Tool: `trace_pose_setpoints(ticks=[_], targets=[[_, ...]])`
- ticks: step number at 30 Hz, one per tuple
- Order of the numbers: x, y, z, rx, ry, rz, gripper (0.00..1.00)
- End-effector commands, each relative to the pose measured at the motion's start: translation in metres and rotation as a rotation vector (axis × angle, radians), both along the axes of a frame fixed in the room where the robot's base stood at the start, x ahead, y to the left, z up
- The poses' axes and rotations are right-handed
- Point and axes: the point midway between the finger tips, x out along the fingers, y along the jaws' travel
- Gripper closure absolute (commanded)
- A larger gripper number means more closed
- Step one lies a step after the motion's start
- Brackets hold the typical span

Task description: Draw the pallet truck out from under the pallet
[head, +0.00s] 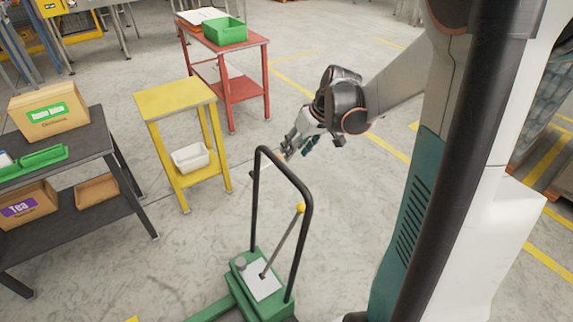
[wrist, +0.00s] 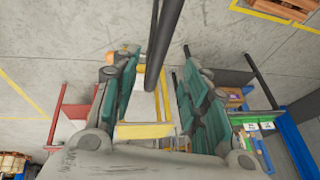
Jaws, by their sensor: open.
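The pallet truck (head: 262,285) is green, at the bottom middle of the head view, with a tall black loop handle (head: 305,200) and a lever with a yellow knob (head: 300,208). A green part runs off the lower left edge; the forks and any pallet over them are out of the head view. My gripper (head: 295,153) is open beside the handle's top bar. In the wrist view, a black handle bar (wrist: 166,40) runs between the open teal-padded fingers of my gripper (wrist: 155,72). The fingers look apart from it; depth is hard to tell.
A yellow table (head: 175,98) with a white bin (head: 190,157), a red table (head: 240,45) with a green bin (head: 226,32), and a dark shelf (head: 75,150) with boxes stand left and behind. Grey floor is open between them. Brown slatted wood (wrist: 285,9) shows in the wrist view.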

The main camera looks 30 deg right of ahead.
Motion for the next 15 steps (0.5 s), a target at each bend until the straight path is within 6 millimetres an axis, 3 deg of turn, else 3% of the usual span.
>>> trace_pose_setpoints(ticks=[6,15], targets=[[0.017,0.009,-0.043,0.001,0.0,0.001,0.59],[0.032,0.016,-0.076,0.0,-0.001,0.0,0.59]])
